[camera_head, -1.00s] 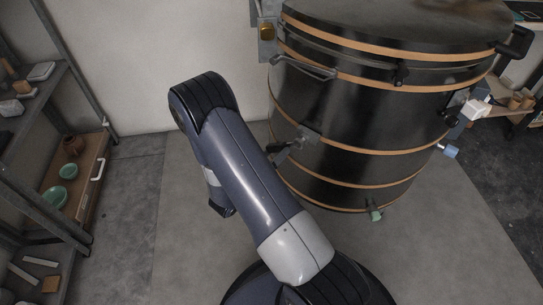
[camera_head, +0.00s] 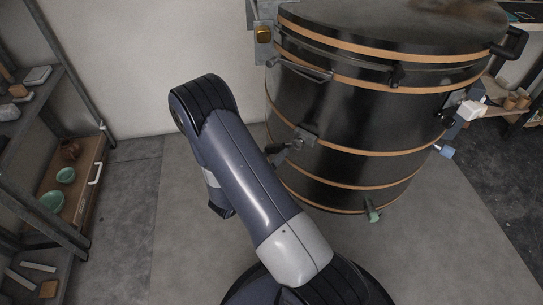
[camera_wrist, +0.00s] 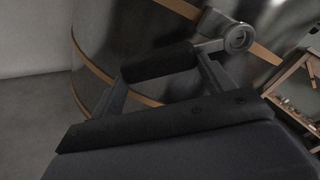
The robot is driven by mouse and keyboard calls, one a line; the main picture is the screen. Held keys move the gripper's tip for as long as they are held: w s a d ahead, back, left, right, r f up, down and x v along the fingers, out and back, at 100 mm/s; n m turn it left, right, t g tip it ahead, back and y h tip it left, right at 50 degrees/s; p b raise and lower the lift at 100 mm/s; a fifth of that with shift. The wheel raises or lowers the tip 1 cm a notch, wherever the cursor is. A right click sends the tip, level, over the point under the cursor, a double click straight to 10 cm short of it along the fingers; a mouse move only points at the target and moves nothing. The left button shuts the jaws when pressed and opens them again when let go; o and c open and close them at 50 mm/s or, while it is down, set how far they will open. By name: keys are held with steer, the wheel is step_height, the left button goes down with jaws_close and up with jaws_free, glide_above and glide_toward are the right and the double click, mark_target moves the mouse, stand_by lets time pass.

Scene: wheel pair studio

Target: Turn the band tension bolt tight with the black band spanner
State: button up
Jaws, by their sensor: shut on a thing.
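The black band spanner (camera_wrist: 160,64) lies across my gripper (camera_wrist: 166,82) in the wrist view, and the two fingers are shut on its handle. Its grey round head (camera_wrist: 238,38) is up and to the right, at the tan band around the dark kiln (camera_wrist: 150,30). The band tension bolt cannot be made out apart from this head, so I cannot tell how they fit together. In the head view the spanner (camera_head: 281,149) shows small against the left side of the kiln (camera_head: 340,125), beyond my arm. My gripper is mostly hidden behind the arm there.
A metal shelf (camera_head: 40,215) with bowls and a tray stands at the left. A green-tipped fitting (camera_head: 374,215) sticks out at the kiln's lower edge, and blue and white fittings (camera_head: 446,152) are at its right. The floor between shelf and kiln is clear.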

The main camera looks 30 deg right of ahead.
steer(key=shift+w+d, duration=0.1)
steer(key=shift+d, duration=0.15)
steer(key=shift+w+d, duration=0.1)
steer(key=shift+d, duration=0.05)
steer(key=shift+d, duration=0.1)
stand_by(0.4)
steer(key=shift+w+a+r+m+b, duration=0.2)
steer(key=shift+w+r+m+b, duration=0.25)
steer(key=shift+m, duration=0.45)
steer(key=shift+w+a+r+m+b, duration=0.15)
steer(key=shift+w+r+m, duration=0.2)
steer(key=shift+r+m, duration=0.45)
steer(key=shift+f, duration=0.15)
